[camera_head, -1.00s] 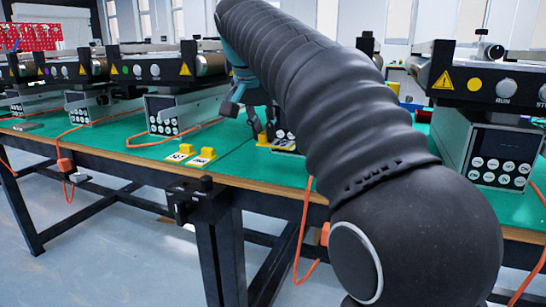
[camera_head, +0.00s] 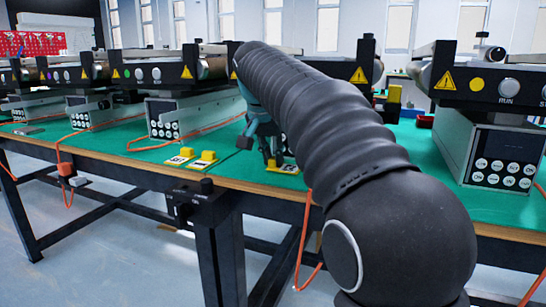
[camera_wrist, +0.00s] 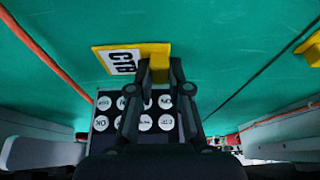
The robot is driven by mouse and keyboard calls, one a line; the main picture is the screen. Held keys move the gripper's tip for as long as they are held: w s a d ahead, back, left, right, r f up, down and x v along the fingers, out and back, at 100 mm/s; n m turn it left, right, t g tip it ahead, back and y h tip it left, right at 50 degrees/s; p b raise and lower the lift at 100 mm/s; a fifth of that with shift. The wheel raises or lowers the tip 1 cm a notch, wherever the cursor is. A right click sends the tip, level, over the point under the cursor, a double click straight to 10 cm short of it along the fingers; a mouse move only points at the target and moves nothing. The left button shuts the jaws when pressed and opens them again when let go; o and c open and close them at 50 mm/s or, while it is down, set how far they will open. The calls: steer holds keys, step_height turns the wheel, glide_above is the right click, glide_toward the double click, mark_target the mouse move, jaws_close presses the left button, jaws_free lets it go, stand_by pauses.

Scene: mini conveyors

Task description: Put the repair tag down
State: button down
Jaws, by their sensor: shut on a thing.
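My gripper (camera_head: 272,162) is shut on a repair tag, a yellow block with a flat plate and a white label (camera_head: 287,168). In the wrist view the fingertips (camera_wrist: 160,72) pinch the yellow block of the tag (camera_wrist: 158,49), and the label with black letters, like "CTB", lies to the left. The tag is at or just above the green table top (camera_head: 238,170), close to the front edge; I cannot tell whether it touches. My arm hides part of the area behind it.
Two more yellow tags, one (camera_head: 180,157) and another (camera_head: 204,160), lie left of my gripper. A yellow tag edge (camera_wrist: 313,48) shows at the wrist view's right. A control box with round buttons (camera_head: 500,165) stands at right. Orange cables cross the table.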

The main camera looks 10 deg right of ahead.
steer(key=c, duration=1.5)
jaws_free()
steer(key=shift+f, duration=0.15)
steer(key=shift+c, duration=0.2)
steer(key=o, duration=0.4)
steer(key=shift+o, duration=0.2)
steer(key=p+v, duration=0.3)
steer(key=v, duration=0.9)
steer(key=shift+r+p, duration=0.25)
steer(key=shift+p, duration=0.05)
steer(key=shift+w, duration=0.1)
